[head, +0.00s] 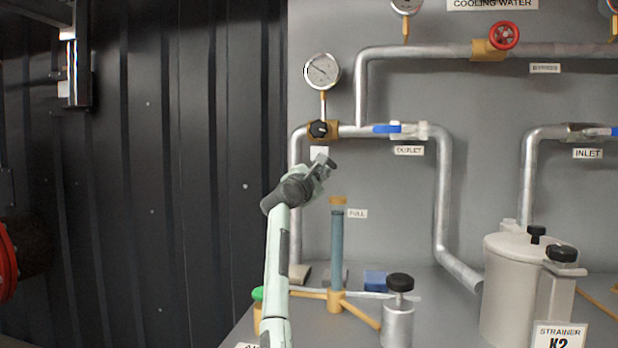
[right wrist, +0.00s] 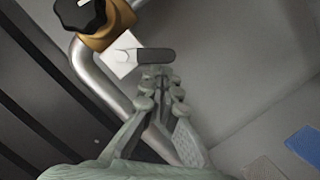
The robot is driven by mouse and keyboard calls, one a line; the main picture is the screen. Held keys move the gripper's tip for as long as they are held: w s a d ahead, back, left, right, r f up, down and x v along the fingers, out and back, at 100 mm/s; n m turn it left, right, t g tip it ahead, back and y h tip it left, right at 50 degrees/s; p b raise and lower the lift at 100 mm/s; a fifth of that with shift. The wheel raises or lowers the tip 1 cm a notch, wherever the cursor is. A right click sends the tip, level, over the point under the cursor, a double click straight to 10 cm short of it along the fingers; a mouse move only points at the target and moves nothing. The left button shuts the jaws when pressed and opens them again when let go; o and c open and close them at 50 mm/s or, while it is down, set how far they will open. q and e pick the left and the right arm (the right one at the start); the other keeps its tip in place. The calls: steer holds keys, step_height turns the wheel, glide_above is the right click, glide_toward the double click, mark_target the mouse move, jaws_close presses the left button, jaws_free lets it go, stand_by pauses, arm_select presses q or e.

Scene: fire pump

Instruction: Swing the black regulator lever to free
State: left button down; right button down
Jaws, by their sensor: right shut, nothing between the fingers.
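A black knob (head: 319,129) with a white line sits on a brass valve body at the left end of the outlet pipe. It also shows at the top left of the right wrist view (right wrist: 80,12). Below the brass body is a white plate (right wrist: 118,55). A dark, round-ended bar (right wrist: 157,55), which looks like the lever, reaches right from the plate. My right gripper (head: 325,165) is shut and empty, just below the valve. Its fingertips (right wrist: 160,78) are at the bar's lower edge; I cannot tell whether they touch. My left gripper is out of view.
A pressure gauge (head: 322,71) stands above the valve. A blue-handled valve (head: 388,129) is on the pipe to the right. A clear level tube (head: 337,250) rises right of my right arm. The strainer tank (head: 508,290) stands at the right. A dark corrugated wall (head: 150,180) fills the left.

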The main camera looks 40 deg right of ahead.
steer(key=shift+s+d+r+b, duration=0.45)
steer(key=shift+s+d+b, duration=0.05)
steer(key=shift+s+d, duration=0.25)
steer(key=shift+a, duration=0.2)
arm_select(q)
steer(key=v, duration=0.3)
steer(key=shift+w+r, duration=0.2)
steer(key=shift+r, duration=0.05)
arm_select(e)
steer(key=v, duration=1.1)
steer(key=shift+s+a, duration=0.15)
steer(key=shift+a, duration=0.15)
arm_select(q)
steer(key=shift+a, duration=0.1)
arm_select(e)
steer(key=shift+f, duration=0.1)
